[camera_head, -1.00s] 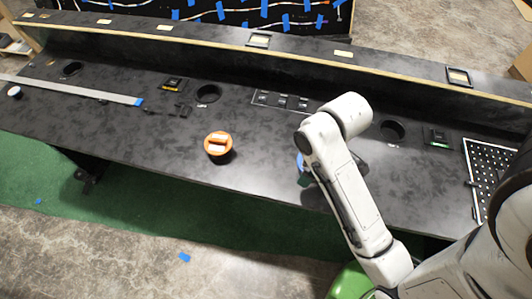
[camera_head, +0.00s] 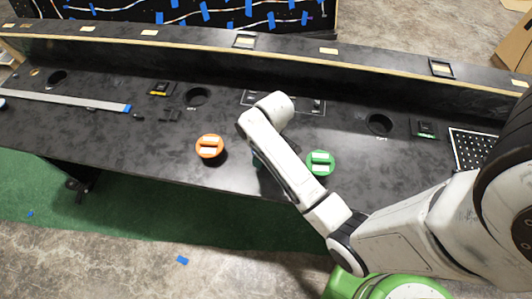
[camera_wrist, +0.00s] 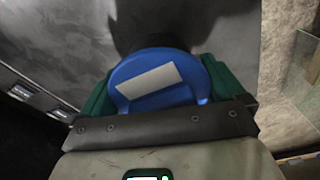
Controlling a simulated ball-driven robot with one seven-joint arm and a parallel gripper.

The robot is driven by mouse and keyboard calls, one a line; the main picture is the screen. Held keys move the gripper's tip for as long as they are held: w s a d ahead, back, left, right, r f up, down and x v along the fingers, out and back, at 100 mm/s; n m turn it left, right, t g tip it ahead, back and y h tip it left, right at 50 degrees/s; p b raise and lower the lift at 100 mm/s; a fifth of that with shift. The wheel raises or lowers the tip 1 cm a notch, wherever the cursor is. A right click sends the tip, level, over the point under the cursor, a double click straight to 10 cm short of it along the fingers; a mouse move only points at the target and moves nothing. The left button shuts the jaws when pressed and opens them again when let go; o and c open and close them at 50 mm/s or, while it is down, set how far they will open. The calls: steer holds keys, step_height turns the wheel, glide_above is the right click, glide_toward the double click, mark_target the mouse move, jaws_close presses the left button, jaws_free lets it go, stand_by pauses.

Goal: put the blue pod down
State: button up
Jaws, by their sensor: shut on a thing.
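The blue pod (camera_wrist: 186,67), round with a white label strip on top, sits between the two green fingers of my gripper (camera_wrist: 158,86) in the wrist view. The gripper is shut on it. A dark console surface and a dark shadow show beyond the pod, and its underside is hidden, so I cannot tell whether it touches the surface. In the head view the forearm hides the pod, and only a bit of a green finger (camera_head: 257,160) shows. This is over the front part of the black console (camera_head: 150,150), between the orange pod and the green pod.
The orange pod (camera_head: 209,147) stands left of my gripper and the green pod (camera_head: 320,163) stands right of it, both close. Round holes (camera_head: 197,97) (camera_head: 379,124) open toward the back. A raised ledge runs behind. The console's front edge is near.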

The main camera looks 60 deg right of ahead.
steer(key=shift+s+f, duration=0.1)
steer(key=shift+f, duration=1.2)
steer(key=shift+f, duration=0.15)
steer(key=o, duration=0.6)
steer(key=shift+c, duration=0.2)
steer(key=r, duration=0.4)
steer(key=s+r, duration=0.1)
steer(key=r, duration=0.6)
steer(key=shift+s+r, duration=0.15)
steer(key=shift+r, duration=0.25)
steer(key=shift+s+a+r, duration=0.1)
steer(key=shift+s+a, duration=0.1)
steer(key=s+a+f+m, duration=0.1)
steer(key=s+a+f, duration=0.1)
steer(key=s+a, duration=0.8)
steer(key=shift+s+a, duration=0.4)
steer(key=shift+s, duration=0.7)
